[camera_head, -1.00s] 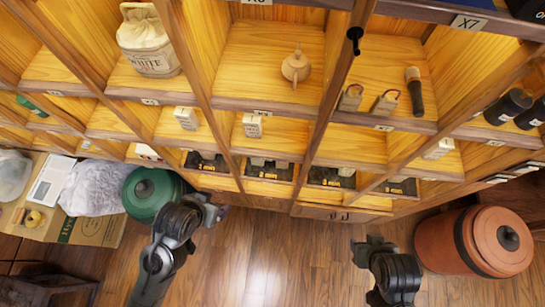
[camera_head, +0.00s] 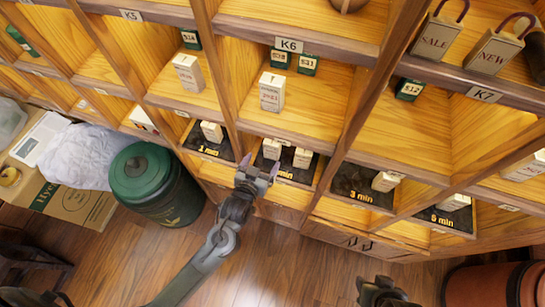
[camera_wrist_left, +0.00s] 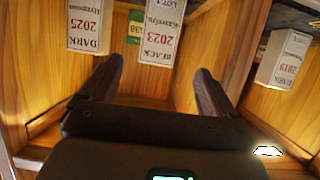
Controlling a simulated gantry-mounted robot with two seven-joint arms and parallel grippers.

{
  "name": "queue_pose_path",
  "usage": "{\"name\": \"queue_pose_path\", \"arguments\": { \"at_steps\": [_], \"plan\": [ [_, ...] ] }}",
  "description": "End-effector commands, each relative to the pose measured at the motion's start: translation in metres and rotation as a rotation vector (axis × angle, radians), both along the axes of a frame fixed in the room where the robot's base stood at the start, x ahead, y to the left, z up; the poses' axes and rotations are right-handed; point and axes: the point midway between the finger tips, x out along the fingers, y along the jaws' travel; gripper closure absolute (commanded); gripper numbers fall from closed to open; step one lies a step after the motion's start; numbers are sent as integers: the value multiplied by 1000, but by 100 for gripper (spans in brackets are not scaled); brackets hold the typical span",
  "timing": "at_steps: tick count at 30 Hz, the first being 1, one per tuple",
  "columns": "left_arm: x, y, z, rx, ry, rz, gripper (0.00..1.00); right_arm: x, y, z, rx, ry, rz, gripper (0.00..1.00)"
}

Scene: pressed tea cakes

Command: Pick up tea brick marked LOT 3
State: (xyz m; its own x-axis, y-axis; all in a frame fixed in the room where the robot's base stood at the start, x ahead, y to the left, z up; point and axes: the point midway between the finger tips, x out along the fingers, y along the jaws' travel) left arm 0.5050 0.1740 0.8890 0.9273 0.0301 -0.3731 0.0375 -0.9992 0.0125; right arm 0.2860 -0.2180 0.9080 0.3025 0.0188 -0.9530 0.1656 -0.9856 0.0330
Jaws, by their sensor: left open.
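Several small pale tea bricks stand in the shelves; none can be read as LOT 3. In the head view, one stands in the K6 cubby (camera_head: 271,91), one in the cubby to its left (camera_head: 187,72), and two in the tray (camera_head: 271,148) behind my left gripper (camera_head: 260,165). That gripper is open and empty at the tray's front. In the left wrist view its fingers (camera_wrist_left: 159,66) are spread below upside-down labels: a DARK 2025 brick (camera_wrist_left: 90,25), a BLACK 2023 brick (camera_wrist_left: 160,30), a 2019 brick (camera_wrist_left: 285,58). My right gripper (camera_head: 385,292) is partly cut off at the bottom.
Dark trays labelled 1 min (camera_head: 208,151), 3 min (camera_head: 352,195) and 5 min (camera_head: 440,220) hold other bricks. Wooden dividers (camera_head: 372,90) separate the cubbies. A green canister (camera_head: 150,180) stands at left. The floor (camera_head: 270,260) is open below.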

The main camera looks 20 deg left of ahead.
Motion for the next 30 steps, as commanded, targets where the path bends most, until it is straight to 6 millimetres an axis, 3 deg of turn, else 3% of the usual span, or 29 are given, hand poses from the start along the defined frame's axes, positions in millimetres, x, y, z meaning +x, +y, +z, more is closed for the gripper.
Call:
{"name": "queue_pose_path", "arguments": {
  "at_steps": [1, 6, 18, 26, 30],
  "plan": [
    [4, -1, -14, 4, -21, 5, 11, 0, -1, -14, -2, 0, 1, 57],
    [13, -1, -22, 14, -72, 18, 11, 0, -2, -25, -6, -2, 4, 57],
    [59, 1, -35, 16, -84, 21, 11, 1, -1, -33, -3, -4, 1, 57],
    [72, 1, -40, 17, -82, 20, 11, 1, 0, -36, 3, -5, -2, 57],
    [89, 1, -46, 16, -83, 20, 11, 1, 1, -41, 5, -5, -4, 57]
  ]
}}
